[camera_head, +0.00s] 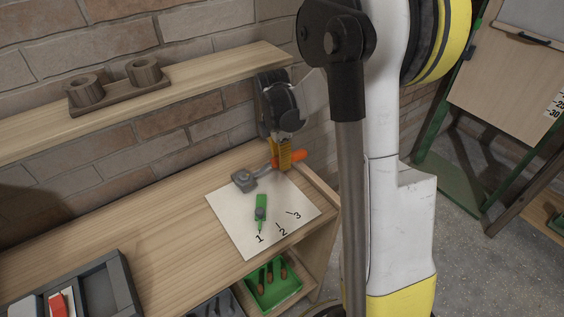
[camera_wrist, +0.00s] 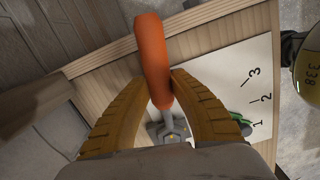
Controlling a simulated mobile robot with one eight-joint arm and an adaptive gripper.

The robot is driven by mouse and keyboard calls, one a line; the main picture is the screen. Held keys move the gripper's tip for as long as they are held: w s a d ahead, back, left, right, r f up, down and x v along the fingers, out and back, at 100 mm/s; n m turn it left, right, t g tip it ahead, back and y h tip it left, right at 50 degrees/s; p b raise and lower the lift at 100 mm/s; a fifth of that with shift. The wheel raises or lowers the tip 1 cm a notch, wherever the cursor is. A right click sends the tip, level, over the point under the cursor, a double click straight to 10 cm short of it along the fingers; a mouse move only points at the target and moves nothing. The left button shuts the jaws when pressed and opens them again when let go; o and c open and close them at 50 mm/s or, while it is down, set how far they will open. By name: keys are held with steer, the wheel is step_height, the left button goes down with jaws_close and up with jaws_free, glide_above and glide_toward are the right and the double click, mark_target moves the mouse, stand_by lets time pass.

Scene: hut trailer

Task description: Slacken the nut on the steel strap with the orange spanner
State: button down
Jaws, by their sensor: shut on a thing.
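The orange spanner's handle (camera_head: 298,156) sticks out to the right of my gripper (camera_head: 284,158), over the back right of the bench. In the wrist view my gripper (camera_wrist: 160,90) has its yellow ribbed fingers closed around the spanner's lower handle (camera_wrist: 151,50). Its grey shaft runs to a grey metal piece (camera_wrist: 173,131) near the palm. In the head view this grey metal piece (camera_head: 243,180) sits at the back left of the white sheet. The nut and strap are too small to tell apart there, and I cannot tell how the spanner's jaw sits.
The white sheet (camera_head: 233,222) bears marks 1, 2 and 3 and a green pointer (camera_head: 261,208) directed near 1. A brick wall and a shelf (camera_head: 190,88) with a wooden double holder (camera_head: 116,85) stand behind. A dark tray (camera_head: 122,285) lies front left; a green tray (camera_head: 262,298) is below.

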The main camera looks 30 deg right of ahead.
steer(key=shift+s+a, duration=0.1)
steer(key=shift+s, duration=0.1)
steer(key=shift+s+m, duration=0.2)
steer(key=shift+m, duration=0.2)
steer(key=shift+r+p, duration=3.1)
steer(key=shift+r, duration=1.3)
steer(key=shift+f, duration=0.1)
